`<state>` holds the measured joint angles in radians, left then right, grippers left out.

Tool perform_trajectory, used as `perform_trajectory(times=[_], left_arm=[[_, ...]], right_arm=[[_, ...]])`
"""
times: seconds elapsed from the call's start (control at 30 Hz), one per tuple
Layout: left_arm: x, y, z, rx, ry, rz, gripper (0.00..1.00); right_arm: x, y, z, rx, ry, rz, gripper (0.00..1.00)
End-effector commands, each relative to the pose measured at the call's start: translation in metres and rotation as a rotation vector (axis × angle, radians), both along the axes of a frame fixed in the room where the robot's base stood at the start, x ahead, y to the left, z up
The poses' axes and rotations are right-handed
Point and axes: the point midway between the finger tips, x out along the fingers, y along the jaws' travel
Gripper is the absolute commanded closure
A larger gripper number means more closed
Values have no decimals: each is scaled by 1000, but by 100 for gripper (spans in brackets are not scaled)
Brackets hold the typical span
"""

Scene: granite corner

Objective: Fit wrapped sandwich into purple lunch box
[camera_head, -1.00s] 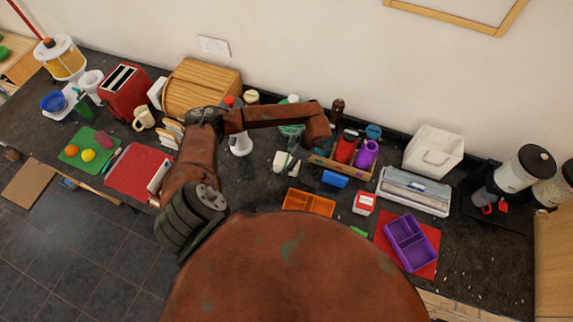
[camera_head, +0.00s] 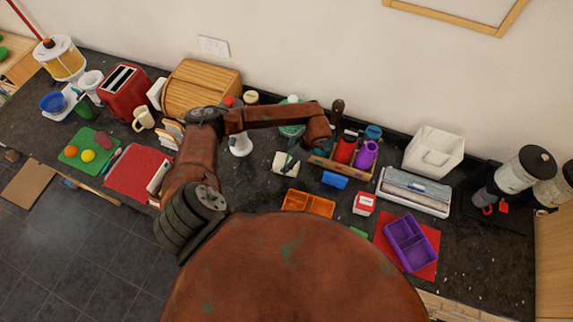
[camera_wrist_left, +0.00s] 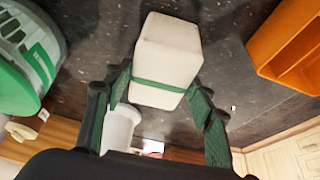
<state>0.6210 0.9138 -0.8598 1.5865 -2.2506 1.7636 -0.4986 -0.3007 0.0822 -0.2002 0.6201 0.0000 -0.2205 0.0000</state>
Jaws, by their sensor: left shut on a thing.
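The wrapped sandwich is a white block with a green band (camera_wrist_left: 167,60), between the two green-padded fingers of my left gripper (camera_wrist_left: 160,92) in the left wrist view. The gripper is shut on it. In the head view the white sandwich (camera_head: 283,168) and my left gripper (camera_head: 290,158) show small, behind the orange tray. Whether the sandwich touches the counter is unclear. The purple lunch box (camera_head: 423,236), open and divided into compartments, sits empty on a red mat (camera_head: 432,268) at the right, well apart from the gripper. My right gripper is out of view.
An orange divided tray (camera_head: 308,203), a blue item (camera_head: 334,180) and a red-and-white box (camera_head: 364,204) lie between gripper and lunch box. A wooden caddy (camera_head: 325,163) with bottles and a white-and-blue case (camera_head: 413,191) stand behind. The wrist view shows a green-and-white container (camera_wrist_left: 30,60) close by.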

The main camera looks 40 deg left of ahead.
Motion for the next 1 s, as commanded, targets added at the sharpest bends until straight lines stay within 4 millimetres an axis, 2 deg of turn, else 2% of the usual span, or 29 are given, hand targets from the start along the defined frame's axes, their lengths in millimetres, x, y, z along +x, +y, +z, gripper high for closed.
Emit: perform_trajectory(times=[0.13, 0.37, 0.6, 0.77, 1.0], left_arm=[[0, 0, 0, -1, -1, 0, 80], [0, 0, 1, -1, -1, 0, 80], [0, -1, 9, -1, 0, 0, 80], [2, 1, 34, 1, -6, -1, 80], [-25, -25, 77, 0, -4, -6, 80]], right_arm=[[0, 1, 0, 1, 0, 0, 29], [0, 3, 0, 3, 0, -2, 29], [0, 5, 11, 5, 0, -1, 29], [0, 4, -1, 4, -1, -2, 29], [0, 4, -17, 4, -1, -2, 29]])
